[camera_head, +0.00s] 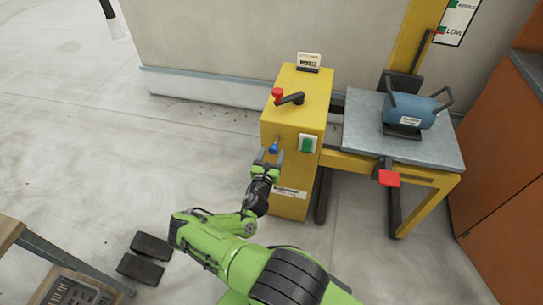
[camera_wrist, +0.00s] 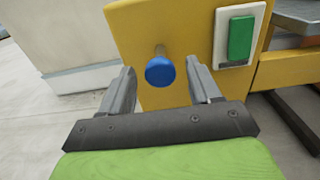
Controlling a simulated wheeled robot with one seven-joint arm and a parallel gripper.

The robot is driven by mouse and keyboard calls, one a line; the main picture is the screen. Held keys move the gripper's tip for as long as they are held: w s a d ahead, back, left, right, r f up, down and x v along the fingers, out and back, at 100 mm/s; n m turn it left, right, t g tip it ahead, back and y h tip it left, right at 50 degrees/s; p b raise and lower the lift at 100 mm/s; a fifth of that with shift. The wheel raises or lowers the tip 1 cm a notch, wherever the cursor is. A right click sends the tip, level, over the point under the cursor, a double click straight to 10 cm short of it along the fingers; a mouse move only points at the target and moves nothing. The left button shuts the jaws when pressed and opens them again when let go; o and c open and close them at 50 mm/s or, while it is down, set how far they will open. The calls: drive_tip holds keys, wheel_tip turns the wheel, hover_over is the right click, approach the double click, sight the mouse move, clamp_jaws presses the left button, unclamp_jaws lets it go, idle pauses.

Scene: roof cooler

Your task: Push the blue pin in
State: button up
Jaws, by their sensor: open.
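The blue pin (camera_head: 273,147) sticks out of the front face of the yellow cabinet (camera_head: 298,95). In the wrist view its round blue head (camera_wrist: 160,71) stands out from the yellow panel on a short grey shaft. My gripper (camera_head: 268,157) is just in front of and slightly below the pin in the head view. In the wrist view my gripper (camera_wrist: 162,82) has its two fingers spread apart, one on each side of the pin head. There are gaps between the head and both fingers, and nothing is held.
A green rocker switch (camera_head: 307,144) on a white plate sits right of the pin. A red-knobbed crank (camera_head: 287,97) is on the cabinet top. A lift table (camera_head: 440,145) with a blue canister (camera_head: 408,110) and a red pedal (camera_head: 388,178) stands to the right. Open floor lies left.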

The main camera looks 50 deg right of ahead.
sight(273, 152)
drive_tip(key=shift+c, duration=0.3)
clamp_jaws()
drive_tip(key=b+x, duration=0.1)
drive_tip(key=x, duration=0.2)
drive_tip(key=shift+w+d+f+b, duration=0.1)
drive_tip(key=shift+w+d+b, duration=0.05)
drive_tip(key=shift+d+b, duration=0.15)
drive_tip(key=shift+c, duration=1.4)
unclamp_jaws()
drive_tip(key=o, duration=0.3)
drive_tip(key=shift+d, duration=0.15)
drive_tip(key=shift+o, duration=0.2)
